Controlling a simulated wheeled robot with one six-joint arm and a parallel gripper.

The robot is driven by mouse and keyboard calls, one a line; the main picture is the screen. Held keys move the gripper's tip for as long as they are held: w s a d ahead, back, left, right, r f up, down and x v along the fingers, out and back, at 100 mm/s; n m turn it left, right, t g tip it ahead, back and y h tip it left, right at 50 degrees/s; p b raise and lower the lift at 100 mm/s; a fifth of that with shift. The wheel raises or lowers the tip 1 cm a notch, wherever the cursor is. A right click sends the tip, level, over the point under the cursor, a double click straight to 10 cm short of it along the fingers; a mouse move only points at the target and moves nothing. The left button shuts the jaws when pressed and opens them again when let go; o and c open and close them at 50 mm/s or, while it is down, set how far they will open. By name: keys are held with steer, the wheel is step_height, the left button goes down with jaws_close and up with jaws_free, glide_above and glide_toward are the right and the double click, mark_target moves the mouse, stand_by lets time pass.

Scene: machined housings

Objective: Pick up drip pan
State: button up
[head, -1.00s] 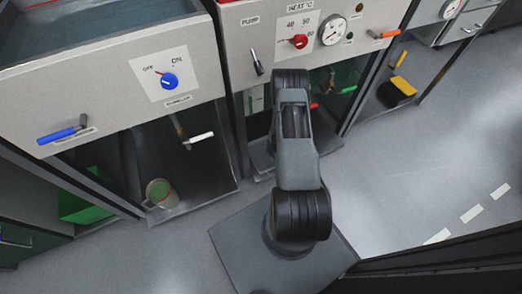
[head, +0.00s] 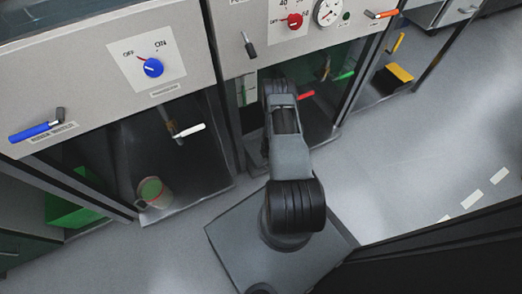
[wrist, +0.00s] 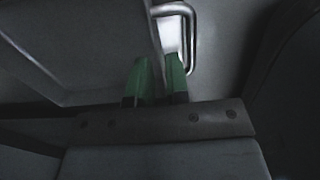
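In the wrist view, a grey, shallow-looking metal piece (wrist: 95,50) with a raised edge fills the upper left; it may be the drip pan, but I cannot be sure. A bright bent metal handle (wrist: 191,35) stands by its right edge. My gripper (wrist: 160,72) shows two green fingers with a narrow gap between them. The piece's edge runs up to this gap, and the right finger overlaps the handle's lower part; contact is unclear. In the head view, my gripper is hidden behind my arm at the middle cabinet's lower bay.
The left bay holds a mug (head: 153,192) and a white-handled valve (head: 189,131). A green bin (head: 72,207) is at far left. The middle bay has red (head: 306,95) and green handles (head: 343,76). A yellow object (head: 400,74) lies in the right bay.

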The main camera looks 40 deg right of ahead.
step_height(320, 180, down, 4)
steer(key=shift+r+b, duration=0.1)
steer(key=shift+b, duration=0.7)
jaws_close()
